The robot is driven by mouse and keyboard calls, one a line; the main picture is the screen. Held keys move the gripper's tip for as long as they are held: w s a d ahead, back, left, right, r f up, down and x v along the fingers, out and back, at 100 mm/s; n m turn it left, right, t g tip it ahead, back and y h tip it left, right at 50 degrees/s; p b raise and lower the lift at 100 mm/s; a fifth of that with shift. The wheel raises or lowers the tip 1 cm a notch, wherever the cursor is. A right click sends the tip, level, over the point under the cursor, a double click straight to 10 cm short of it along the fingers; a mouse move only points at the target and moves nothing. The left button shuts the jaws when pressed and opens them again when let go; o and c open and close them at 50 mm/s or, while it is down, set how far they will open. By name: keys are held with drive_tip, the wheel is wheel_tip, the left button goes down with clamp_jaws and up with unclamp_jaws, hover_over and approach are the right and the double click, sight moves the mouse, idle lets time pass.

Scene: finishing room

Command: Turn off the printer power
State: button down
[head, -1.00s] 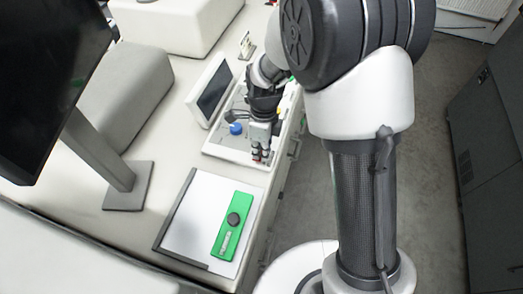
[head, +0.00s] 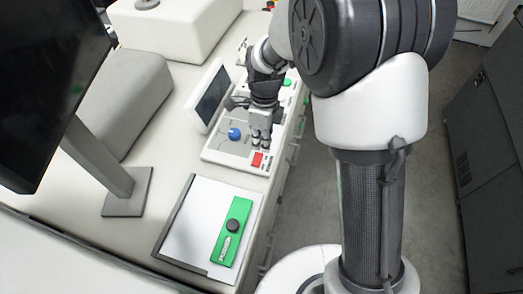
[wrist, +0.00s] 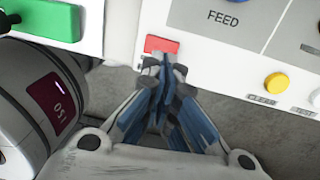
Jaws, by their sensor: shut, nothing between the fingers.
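The red rocker or button (head: 257,159) sits at the near right corner of the white control panel (head: 225,154). It also shows in the wrist view as a red rectangle (wrist: 160,45). My gripper (head: 260,142) is shut and empty, pointing down at the panel just behind the red control. In the wrist view the closed fingertips (wrist: 166,62) overlap the red control's lower right part. I cannot tell whether they touch it. The red control's position and its small label are too unclear to read.
A blue knob (head: 234,134), marked FEED in the wrist view, is left of my gripper. A yellow CLEAR button (wrist: 276,81) is close by. A tilted screen (head: 213,96) stands behind the panel. A clipboard with a green tool (head: 231,232) lies in front.

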sight(263, 154)
wheel_tip(263, 154, up, 8)
drive_tip(key=shift+w+d+f, duration=0.15)
drive_tip(key=shift+w+f, duration=0.05)
drive_tip(key=shift+w, duration=0.2)
idle(0.3)
